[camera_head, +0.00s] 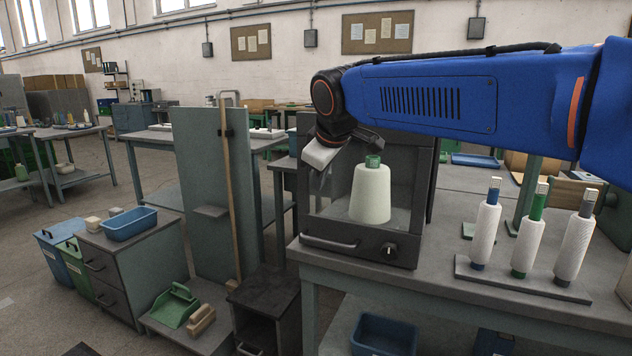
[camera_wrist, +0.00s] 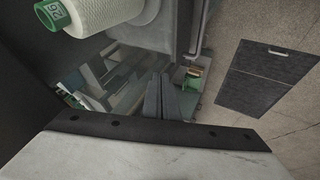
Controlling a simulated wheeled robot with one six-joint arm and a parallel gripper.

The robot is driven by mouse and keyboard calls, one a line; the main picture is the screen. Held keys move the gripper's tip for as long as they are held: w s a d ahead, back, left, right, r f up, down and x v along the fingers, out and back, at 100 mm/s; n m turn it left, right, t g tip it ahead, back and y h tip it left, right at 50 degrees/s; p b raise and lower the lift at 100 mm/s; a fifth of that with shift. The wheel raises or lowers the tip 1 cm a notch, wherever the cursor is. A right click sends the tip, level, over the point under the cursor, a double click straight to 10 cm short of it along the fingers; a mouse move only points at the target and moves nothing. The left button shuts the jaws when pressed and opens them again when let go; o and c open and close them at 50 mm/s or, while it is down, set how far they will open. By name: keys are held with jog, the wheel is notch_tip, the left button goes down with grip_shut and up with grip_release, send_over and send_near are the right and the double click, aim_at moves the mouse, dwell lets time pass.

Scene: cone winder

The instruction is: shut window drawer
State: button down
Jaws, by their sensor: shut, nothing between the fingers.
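The window drawer (camera_head: 331,243) is the front of a dark box on the right-hand bench, with a clear pane, a bar handle low on the left and a round knob low on the right. A pale yarn cone (camera_head: 370,195) with a green tube top stands inside; it also shows at upper left in the wrist view (camera_wrist: 98,18). How far the drawer stands out I cannot tell. My gripper (camera_wrist: 165,98) is shut and empty. In the head view it is at the box's upper left, above the handle; its fingertips are hard to make out there.
Several white bobbins (camera_head: 528,235) stand on a rack right of the box. A green-grey panel (camera_head: 215,190) with a wooden pole stands to the left. A low dark cabinet (camera_head: 265,295) and a grey drawer unit (camera_head: 130,255) stand on the floor.

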jog(key=shift+w, duration=0.15)
jog(key=w+d, duration=0.4)
jog(key=w, duration=0.8)
jog(key=w+d, duration=0.5)
jog(key=w, duration=0.8)
jog(key=shift+w+d+r, duration=0.1)
jog(key=shift+d+r, duration=0.05)
